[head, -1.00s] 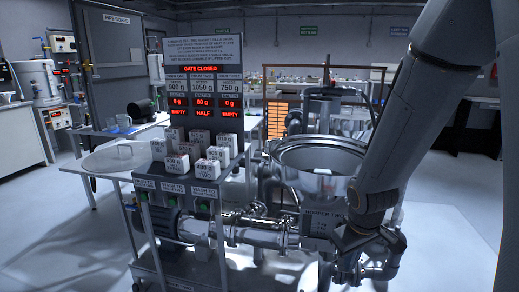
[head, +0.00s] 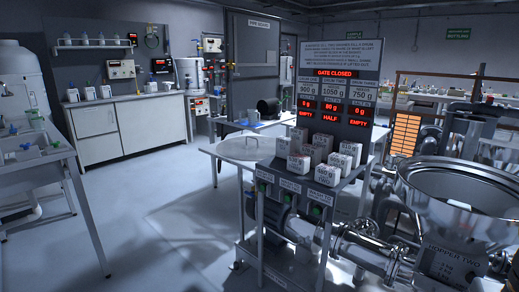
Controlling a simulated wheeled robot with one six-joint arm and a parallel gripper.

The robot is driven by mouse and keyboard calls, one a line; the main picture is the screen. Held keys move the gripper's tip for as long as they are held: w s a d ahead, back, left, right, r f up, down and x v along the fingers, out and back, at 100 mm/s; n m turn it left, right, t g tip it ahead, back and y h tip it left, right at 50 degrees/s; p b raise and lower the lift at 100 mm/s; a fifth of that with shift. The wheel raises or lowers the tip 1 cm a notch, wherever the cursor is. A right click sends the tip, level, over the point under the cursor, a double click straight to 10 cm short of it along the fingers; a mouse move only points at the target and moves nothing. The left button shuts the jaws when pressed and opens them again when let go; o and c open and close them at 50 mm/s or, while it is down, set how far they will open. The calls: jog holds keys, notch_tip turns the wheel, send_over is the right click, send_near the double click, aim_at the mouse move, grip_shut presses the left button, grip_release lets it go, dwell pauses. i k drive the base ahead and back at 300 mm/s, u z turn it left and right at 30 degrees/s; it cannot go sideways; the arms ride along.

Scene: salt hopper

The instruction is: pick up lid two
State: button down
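A round, flat, pale lid with a small knob (head: 246,147) lies on a light table just left of the display stand. I cannot read any mark on it, so I cannot tell whether it is lid two. The steel hopper labelled HOPPER TWO (head: 452,262) stands at the lower right, partly cut by the picture edge. Its round mouth is uncovered. My gripper is not in view.
The display panel (head: 340,95) reads GATE CLOSED above a shelf of several white salt boxes (head: 328,171). Steel pipes (head: 360,245) run to the hopper. A sink bench (head: 35,150) stands left. Open floor (head: 150,220) lies between bench and stand.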

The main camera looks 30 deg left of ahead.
aim_at(247, 148)
jog(key=u, duration=2.2)
jog(key=i, duration=4.3)
jog(key=z, duration=3.15)
jog(key=i, duration=0.5)
jog(key=z, duration=0.05)
